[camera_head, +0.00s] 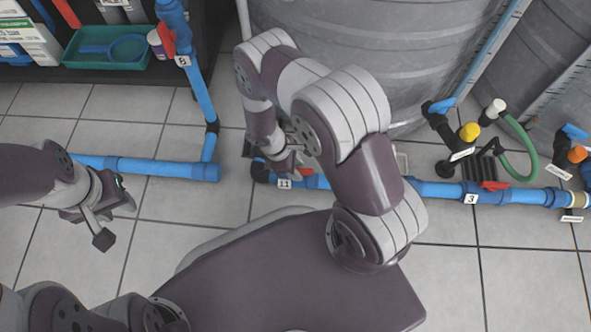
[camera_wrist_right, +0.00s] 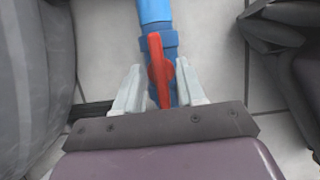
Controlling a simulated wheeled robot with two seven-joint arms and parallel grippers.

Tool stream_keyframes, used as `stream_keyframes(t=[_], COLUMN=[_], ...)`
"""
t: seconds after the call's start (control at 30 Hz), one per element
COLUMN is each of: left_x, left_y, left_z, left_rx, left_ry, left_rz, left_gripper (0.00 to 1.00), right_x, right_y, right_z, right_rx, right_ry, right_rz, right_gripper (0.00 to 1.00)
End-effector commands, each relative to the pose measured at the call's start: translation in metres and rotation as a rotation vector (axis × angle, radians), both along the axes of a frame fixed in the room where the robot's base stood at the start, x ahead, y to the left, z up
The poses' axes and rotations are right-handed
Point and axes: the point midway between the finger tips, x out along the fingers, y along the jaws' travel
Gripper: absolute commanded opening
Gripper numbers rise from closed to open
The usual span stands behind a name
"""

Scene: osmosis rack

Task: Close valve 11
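The pipe label "11" (camera_head: 285,184) sits on a blue pipe near the centre of the head view. Beside it a small part of a red valve handle (camera_head: 308,172) shows, mostly hidden by my right gripper (camera_head: 293,168). In the right wrist view the red handle (camera_wrist_right: 159,65) lies nearly along the blue pipe (camera_wrist_right: 155,12), slightly tilted. My right gripper (camera_wrist_right: 160,70) has one pale finger on each side of the handle, with small gaps; it looks open. My left gripper (camera_head: 118,215) is open and empty over the floor at the left.
The blue pipe continues right to label "3" (camera_head: 471,198) with a red handle (camera_head: 494,186). A large grey tank (camera_head: 340,35) stands behind. Valve "8" (camera_head: 183,61) and a shelf with a green tray (camera_head: 75,60) are at upper left.

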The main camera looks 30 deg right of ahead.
Motion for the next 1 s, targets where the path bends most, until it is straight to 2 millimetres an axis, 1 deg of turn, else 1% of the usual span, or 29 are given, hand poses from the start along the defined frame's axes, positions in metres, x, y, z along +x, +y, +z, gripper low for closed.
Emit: stream_keyframes(t=[0.23,0.27,0.3,0.33,0.37,0.57,0.73,0.87,1.0], left_x=[0.000,0.000,0.000,0.000,0.000,0.000,0.000,0.000,0.000], left_y=[0.000,0.000,0.000,0.000,0.000,0.000,0.000,0.000,0.000], left_z=[0.000,0.000,0.000,0.000,0.000,0.001,0.005,0.011,0.020], left_rx=[0.000,0.000,0.000,0.000,0.000,0.000,0.000,0.000,0.000], left_ry=[-0.001,-0.001,-0.001,-0.001,-0.001,0.000,0.000,0.000,0.000], left_rz=[0.000,0.000,0.000,0.000,0.000,0.000,0.000,0.000,0.000], left_gripper=[0.39,0.39,0.39,0.39,0.39,0.39,0.39,0.39,0.39], right_x=[0.000,0.000,0.000,0.000,0.000,0.000,0.000,0.000,0.000], right_y=[0.000,0.000,0.000,0.000,0.000,0.000,-0.001,-0.001,-0.001], right_z=[0.000,0.000,0.000,0.000,0.000,0.000,0.002,0.003,0.003], right_rx=[0.000,0.000,0.000,0.000,0.000,0.000,-0.001,0.000,0.000], right_ry=[0.000,0.000,0.000,0.000,0.000,0.001,0.001,0.001,0.002], right_rz=[-0.001,-0.001,-0.001,-0.001,-0.001,-0.004,-0.038,-0.100,-0.203], right_gripper=[0.39,0.30,0.17,0.07,0.00,0.00,0.00,0.00,0.00])
